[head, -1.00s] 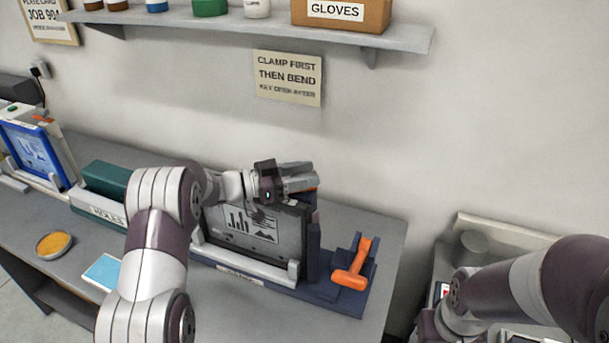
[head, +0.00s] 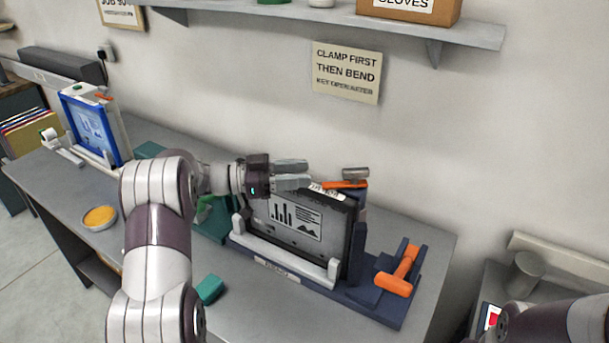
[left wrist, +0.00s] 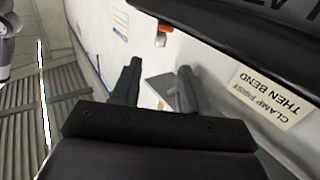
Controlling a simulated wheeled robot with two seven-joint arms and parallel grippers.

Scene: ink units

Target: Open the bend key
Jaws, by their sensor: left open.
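A grey plate (head: 290,228) with a printed chart stands upright in the dark blue bending unit (head: 375,300) on the bench. At the unit's top right corner sits an orange lever with a grey end (head: 346,184), which I take to be the bend key. A second orange T-shaped handle (head: 396,280) lies tilted in a blue bracket at the unit's right. My left gripper (head: 305,177) is open above the plate's top edge, left of the key and seemingly apart from it. In the left wrist view its fingers (left wrist: 158,84) are spread. My right gripper is out of view.
A shelf (head: 400,28) with a box runs along the wall above, over a "CLAMP FIRST THEN BEND" sign (head: 346,72). A blue-framed unit (head: 90,128) and a dish (head: 100,217) stand at the left.

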